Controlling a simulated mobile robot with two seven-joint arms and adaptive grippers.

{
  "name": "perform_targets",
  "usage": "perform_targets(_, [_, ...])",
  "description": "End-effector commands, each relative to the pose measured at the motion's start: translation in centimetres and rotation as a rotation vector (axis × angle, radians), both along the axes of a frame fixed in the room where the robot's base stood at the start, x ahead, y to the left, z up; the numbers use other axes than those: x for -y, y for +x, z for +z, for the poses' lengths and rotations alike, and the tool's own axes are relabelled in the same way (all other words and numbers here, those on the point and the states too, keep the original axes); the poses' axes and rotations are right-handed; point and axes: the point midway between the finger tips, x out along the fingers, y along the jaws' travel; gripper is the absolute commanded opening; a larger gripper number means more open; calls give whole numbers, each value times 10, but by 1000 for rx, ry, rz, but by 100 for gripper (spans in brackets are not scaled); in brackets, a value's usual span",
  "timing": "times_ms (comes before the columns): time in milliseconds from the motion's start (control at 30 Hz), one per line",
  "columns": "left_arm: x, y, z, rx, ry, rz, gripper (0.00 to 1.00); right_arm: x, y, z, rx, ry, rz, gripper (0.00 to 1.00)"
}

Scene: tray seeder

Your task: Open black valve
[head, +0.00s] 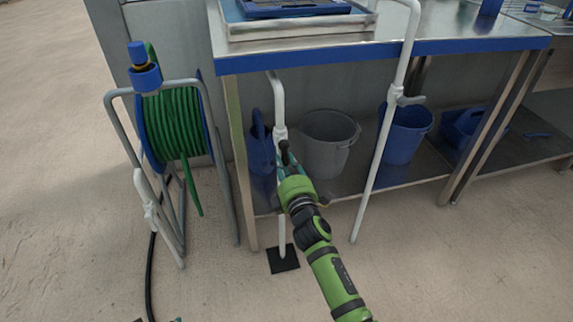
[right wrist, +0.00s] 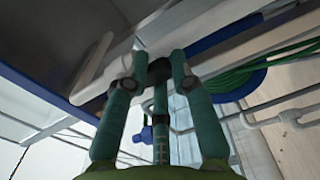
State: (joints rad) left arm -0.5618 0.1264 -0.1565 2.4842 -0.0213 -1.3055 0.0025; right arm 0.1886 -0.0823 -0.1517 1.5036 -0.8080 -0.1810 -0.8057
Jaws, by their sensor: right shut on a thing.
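The black valve (head: 284,147) is a small dark handle on a white upright pipe (head: 279,105) in front of the steel table. My right gripper (head: 286,160) reaches up to it from below and is shut on it. In the right wrist view the black handle (right wrist: 158,70) sits between the two teal fingertips (right wrist: 160,62). The fingers hide part of the handle and its joint with the pipe. Small teal bits at the bottom left edge of the head view may be my left gripper's tips; too little shows to tell its state.
A green hose reel (head: 178,125) stands to the left. A second white pipe (head: 378,150) with a white valve (head: 405,100) is to the right. A grey bucket (head: 326,150) and blue bucket (head: 408,135) are on the lower shelf. The floor in front is mostly clear.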

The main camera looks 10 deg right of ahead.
Motion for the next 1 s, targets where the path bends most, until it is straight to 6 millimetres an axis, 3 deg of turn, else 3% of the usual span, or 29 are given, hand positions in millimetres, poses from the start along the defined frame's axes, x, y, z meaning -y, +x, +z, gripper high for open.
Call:
perform_targets(67, [0,0,0,0,0,0,37,0,1,4,8,0,1,0])
perform_targets(100, [0,0,0,0,0,0,37,0,1,4,8,-1,1,29])
perform_targets(167, [0,0,0,0,0,0,37,0,1,4,7,-1,1,48])
perform_targets(467, [0,0,0,-3,0,-1,37,0,0,1,3,-2,0,48])
perform_targets(633, [1,-1,0,-3,-1,-1,37,1,-10,0,1,-3,-1,48])
perform_targets(1000, [0,-1,0,-2,0,0,37,3,-84,0,1,-1,2,48])
